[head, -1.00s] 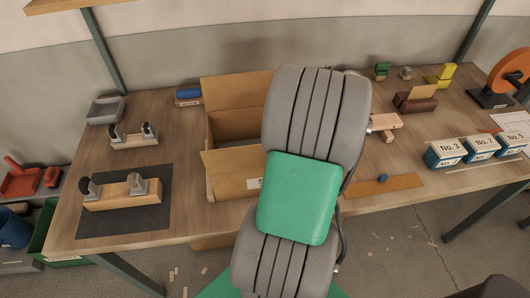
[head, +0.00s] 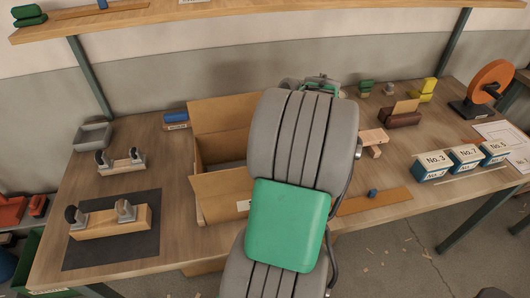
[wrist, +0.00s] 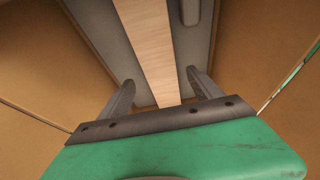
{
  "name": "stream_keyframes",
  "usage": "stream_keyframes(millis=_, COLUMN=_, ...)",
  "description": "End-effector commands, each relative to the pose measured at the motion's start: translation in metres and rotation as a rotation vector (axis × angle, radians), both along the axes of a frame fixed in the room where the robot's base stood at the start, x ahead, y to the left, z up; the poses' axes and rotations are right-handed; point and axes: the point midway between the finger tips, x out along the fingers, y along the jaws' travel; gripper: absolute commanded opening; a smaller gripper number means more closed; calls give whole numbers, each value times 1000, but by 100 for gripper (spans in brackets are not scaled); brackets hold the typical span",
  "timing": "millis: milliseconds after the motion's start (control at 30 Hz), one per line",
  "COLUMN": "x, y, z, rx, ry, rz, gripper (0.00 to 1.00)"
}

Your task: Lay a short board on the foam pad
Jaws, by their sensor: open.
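An open cardboard box (head: 222,195) stands on the bench, partly hidden behind my arm. In the wrist view, its brown flaps (wrist: 45,70) lie on both sides and a grey surface (wrist: 93,62) lies between them. I cannot tell whether that surface is the foam pad. A pale wooden board (wrist: 150,40) runs lengthwise over the grey surface. My gripper (wrist: 161,82) is open, its two fingers on either side of the board's near part. No grip on the board shows, and the height gap is unclear. In the head view my arm hides the gripper.
A dark mat (head: 85,257) at the left front bears a wooden block with upright fittings (head: 110,222). A similar piece (head: 121,164) and a grey tray (head: 92,136) stand behind. Labelled boxes (head: 465,160) and an orange wheel (head: 491,82) occupy the right. A shelf (head: 150,14) hangs above.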

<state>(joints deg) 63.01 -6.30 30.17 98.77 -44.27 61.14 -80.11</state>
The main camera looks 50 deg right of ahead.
Motion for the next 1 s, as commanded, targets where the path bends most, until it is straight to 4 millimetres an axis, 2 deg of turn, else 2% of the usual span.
stream_keyframes(millis=100, x=-8, y=-12, z=32, rx=-3, ry=-1, rz=-3, gripper=74)
stream_keyframes(millis=300, x=-16, y=-23, z=69, rx=1, ry=1, rz=-1, gripper=74)
stream_keyframes(millis=400, x=-18, y=-26, z=76, rx=0, ry=2, rz=-1, gripper=74)
stream_keyframes(millis=733, x=-17, y=-24, z=78, rx=-1, ry=4, rz=-3, gripper=74)
stream_keyframes(millis=867, x=5, y=2, z=101, rx=-15, ry=28, rz=-62, gripper=74)
stream_keyframes(millis=967, x=33, y=48, z=132, rx=-39, ry=60, rz=-179, gripper=74)
stream_keyframes(millis=1000, x=43, y=71, z=146, rx=-48, ry=68, rz=-241, gripper=74)
